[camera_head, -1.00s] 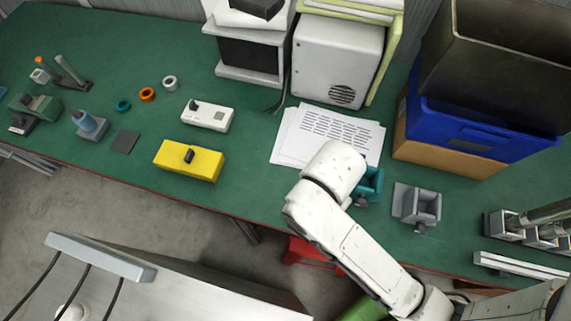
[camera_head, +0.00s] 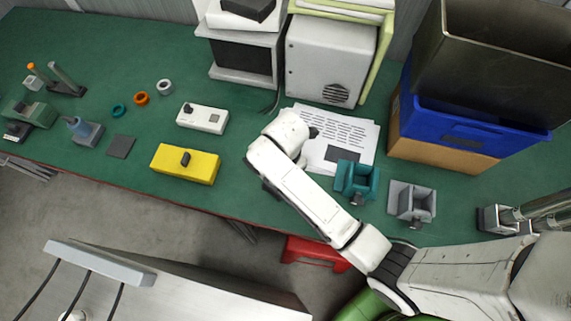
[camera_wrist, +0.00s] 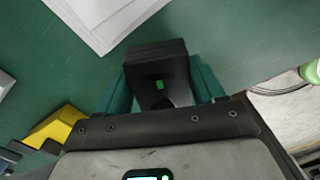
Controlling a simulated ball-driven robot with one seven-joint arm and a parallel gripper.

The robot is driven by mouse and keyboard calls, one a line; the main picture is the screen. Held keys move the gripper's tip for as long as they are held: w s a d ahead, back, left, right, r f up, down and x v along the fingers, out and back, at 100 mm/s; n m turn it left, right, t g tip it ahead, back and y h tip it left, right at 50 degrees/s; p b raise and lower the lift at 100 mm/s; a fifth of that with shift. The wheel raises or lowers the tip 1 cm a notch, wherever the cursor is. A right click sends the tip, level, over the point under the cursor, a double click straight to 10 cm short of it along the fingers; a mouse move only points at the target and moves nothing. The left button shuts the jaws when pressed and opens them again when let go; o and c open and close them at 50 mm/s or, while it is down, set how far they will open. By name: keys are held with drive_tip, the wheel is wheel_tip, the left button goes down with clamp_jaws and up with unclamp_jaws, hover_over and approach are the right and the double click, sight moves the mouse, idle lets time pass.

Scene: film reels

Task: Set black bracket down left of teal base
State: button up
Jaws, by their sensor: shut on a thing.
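The black bracket (camera_wrist: 155,55) is held between the two teal fingers of my gripper (camera_wrist: 160,88) in the wrist view. Green table surface shows around it. In the head view my arm hides the bracket and most of my gripper, over the table between the yellow block and the papers. The teal base (camera_head: 357,182) stands on the table right of my arm, at the lower right corner of the papers. It is apart from the gripper.
The yellow block (camera_head: 185,164) lies left of my arm. White papers (camera_head: 350,128) lie behind, with a dark square (camera_head: 340,154) on them. A grey base (camera_head: 411,203) stands right of the teal one. Green table is bare between yellow block and arm.

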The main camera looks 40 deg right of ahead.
drive_tip(key=shift+w+f, duration=0.2)
drive_tip(key=shift+f, duration=1.5)
drive_tip(key=shift+f, duration=0.15)
drive_tip(key=o, duration=1.6)
drive_tip(key=shift+o, duration=0.2)
wheel_tip(320, 180, up, 12)
drive_tip(key=shift+r, duration=0.15)
drive_tip(key=s+d+m, duration=0.3)
drive_tip(key=s+m, duration=0.5)
drive_tip(key=m, duration=0.2)
drive_tip(key=s+d+m+t, duration=0.1)
drive_tip(key=s+d+m, duration=0.2)
drive_tip(key=s+m, duration=0.6)
drive_tip(key=shift+f+m, duration=0.45)
drive_tip(key=shift+m, duration=0.85)
